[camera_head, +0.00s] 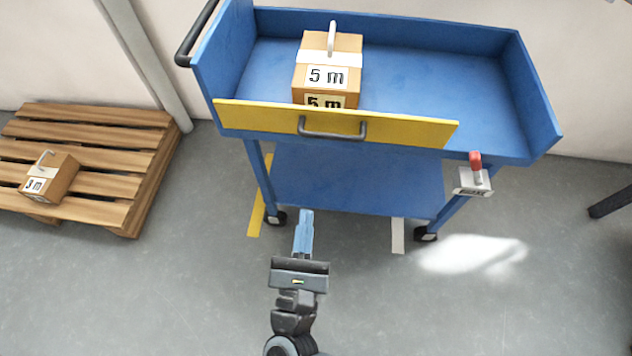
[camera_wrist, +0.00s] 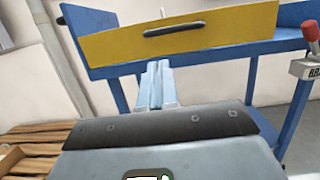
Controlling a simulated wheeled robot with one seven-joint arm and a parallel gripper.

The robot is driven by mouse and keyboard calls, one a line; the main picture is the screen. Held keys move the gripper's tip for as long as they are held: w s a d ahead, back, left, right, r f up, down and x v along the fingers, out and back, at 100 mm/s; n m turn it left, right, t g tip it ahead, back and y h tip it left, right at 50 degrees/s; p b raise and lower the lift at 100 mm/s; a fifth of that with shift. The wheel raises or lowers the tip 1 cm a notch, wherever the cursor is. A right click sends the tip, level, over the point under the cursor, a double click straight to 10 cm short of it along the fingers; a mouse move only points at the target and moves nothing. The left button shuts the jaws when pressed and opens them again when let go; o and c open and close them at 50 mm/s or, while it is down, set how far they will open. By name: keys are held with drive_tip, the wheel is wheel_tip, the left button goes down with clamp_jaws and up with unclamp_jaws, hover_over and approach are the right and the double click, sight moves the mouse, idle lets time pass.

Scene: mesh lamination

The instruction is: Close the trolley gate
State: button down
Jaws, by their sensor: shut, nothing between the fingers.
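The trolley gate (camera_head: 400,131) is a yellow panel with a dark bar handle (camera_head: 333,132), upright along the front of the blue trolley (camera_head: 455,85). Its left end is by the trolley's left wall; its right end stops short of the right wall, leaving a gap. The gate (camera_wrist: 235,30) and handle (camera_wrist: 175,29) also show in the wrist view. My gripper (camera_head: 307,213) is shut and empty, in front of and below the gate, apart from the handle. Its blue fingers (camera_wrist: 157,66) point towards the trolley, under the gate in the wrist view.
A bracket with a red knob (camera_head: 475,158) is at the trolley's front right. A cardboard box marked 5 m (camera_head: 345,45) stands on the top deck. A wooden pallet (camera_head: 95,140) with another box (camera_head: 50,178) lies at left. The floor in front is clear.

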drive_tip(key=p, duration=0.2)
approach(332, 134)
drive_tip(key=w+a, duration=0.3)
drive_tip(key=w, duration=0.3)
drive_tip(key=shift+r, duration=0.3)
drive_tip(key=shift+w, duration=0.1)
